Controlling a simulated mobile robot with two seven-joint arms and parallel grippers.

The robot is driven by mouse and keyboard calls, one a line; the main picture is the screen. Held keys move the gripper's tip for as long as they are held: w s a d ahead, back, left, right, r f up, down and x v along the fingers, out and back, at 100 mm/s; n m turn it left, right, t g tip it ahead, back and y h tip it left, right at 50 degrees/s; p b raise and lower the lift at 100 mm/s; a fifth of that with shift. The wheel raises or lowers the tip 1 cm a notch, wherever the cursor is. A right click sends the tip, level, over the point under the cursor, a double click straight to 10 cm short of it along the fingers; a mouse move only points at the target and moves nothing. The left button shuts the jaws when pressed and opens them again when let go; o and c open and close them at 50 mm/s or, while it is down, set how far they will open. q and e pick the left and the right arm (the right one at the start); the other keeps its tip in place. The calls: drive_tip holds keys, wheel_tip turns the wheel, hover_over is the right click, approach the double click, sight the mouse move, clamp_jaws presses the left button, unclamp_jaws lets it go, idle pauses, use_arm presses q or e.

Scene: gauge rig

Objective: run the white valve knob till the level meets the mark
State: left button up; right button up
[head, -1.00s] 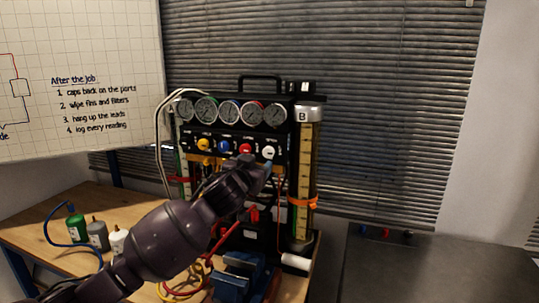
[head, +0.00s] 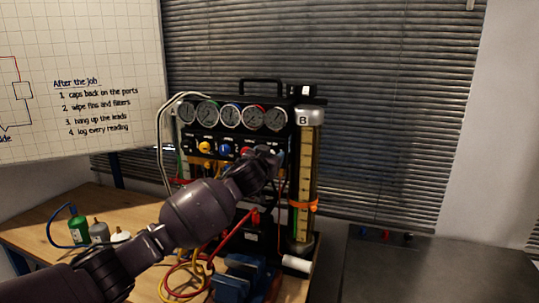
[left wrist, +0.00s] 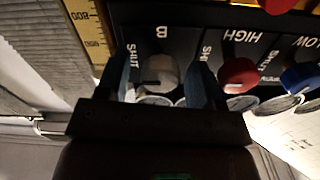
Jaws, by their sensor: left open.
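The white valve knob (left wrist: 160,73) shows in the left wrist view under the letter B, on the black panel of the gauge rig (head: 240,133). My left gripper (left wrist: 165,80) is open, with one finger on each side of the knob; I cannot tell whether they touch it. In the head view my left gripper (head: 274,160) is at the panel's right end and hides the white knob. Tube B (head: 306,170) stands upright at the rig's right, with an orange band (head: 302,203) around it. I cannot make out the liquid level. My right gripper is out of view.
The red knob (left wrist: 238,74) and blue knob (left wrist: 298,79) sit beside the white one; a yellow knob (head: 205,147) is farther left. Gauges (head: 231,116) line the top. Hoses and a blue vise (head: 238,277) crowd the bench front. A dark table (head: 440,265) is at right.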

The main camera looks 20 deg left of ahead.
use_arm(q)
drive_tip(key=shift+w, duration=0.35)
drive_tip(key=c, duration=0.9)
drive_tip(key=shift+f+n+b, duration=0.1)
drive_tip(key=shift+n+b, duration=0.25)
drive_tip(key=shift+n, duration=2.25)
drive_tip(key=o, duration=0.9)
